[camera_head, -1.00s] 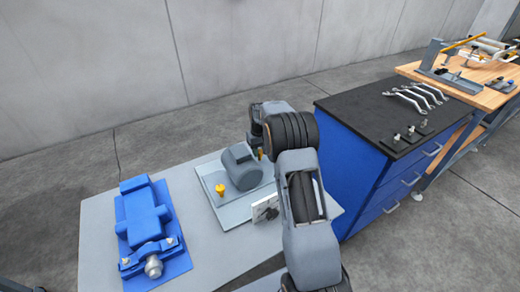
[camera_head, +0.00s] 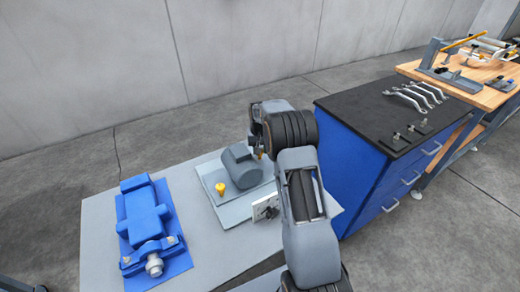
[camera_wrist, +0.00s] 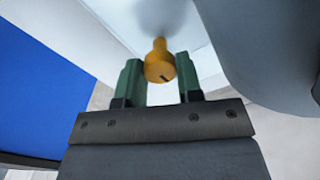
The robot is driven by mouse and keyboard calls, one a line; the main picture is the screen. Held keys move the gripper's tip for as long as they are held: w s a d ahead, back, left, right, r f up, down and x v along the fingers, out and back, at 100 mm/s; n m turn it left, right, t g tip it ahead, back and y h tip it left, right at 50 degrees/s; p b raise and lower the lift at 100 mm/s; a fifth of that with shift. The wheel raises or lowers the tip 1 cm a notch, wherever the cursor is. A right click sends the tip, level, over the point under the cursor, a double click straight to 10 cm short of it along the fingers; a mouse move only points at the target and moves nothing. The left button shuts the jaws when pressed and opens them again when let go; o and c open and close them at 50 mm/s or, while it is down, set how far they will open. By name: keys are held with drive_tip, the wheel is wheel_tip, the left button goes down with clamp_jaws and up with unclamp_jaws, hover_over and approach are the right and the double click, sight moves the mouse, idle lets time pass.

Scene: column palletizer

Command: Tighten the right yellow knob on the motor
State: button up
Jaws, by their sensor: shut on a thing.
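The grey motor (camera_head: 242,168) sits on a pale plate on the grey table. The left yellow knob (camera_head: 220,188) stands upright in front of the motor, clear of my arm. The right yellow knob is at the motor's far right side, mostly hidden by my wrist in the head view. My gripper is shut on this knob. The fingertips are hidden in the head view.
A blue machine part (camera_head: 147,220) lies on the table (camera_head: 100,225) at left. A small white panel with a dark dial (camera_head: 265,209) stands at the plate's front. A blue cabinet (camera_head: 350,175) with wrenches on top is close on the right.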

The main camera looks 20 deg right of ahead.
drive_tip(key=o, duration=0.9)
drive_tip(key=shift+o, duration=0.2)
wheel_tip(320, 180, up, 14)
drive_tip(key=shift+p, duration=0.3)
drive_tip(key=shift+w, duration=0.1)
drive_tip(key=s+a+r+n+t+p, duration=0.1)
drive_tip(key=s+a, duration=0.3)
drive_tip(key=s, duration=0.6)
drive_tip(key=s+a+r+n+t+p, duration=0.1)
drive_tip(key=s+a+r+p, duration=0.1)
drive_tip(key=s, duration=0.8)
drive_tip(key=s+a+r+n+t+p, duration=0.1)
drive_tip(key=s+a+r, duration=0.2)
drive_tip(key=s+a, duration=0.3)
drive_tip(key=shift+s+t+p, duration=0.3)
drive_tip(key=shift+s+p, duration=0.1)
drive_tip(key=shift+s, duration=1.55)
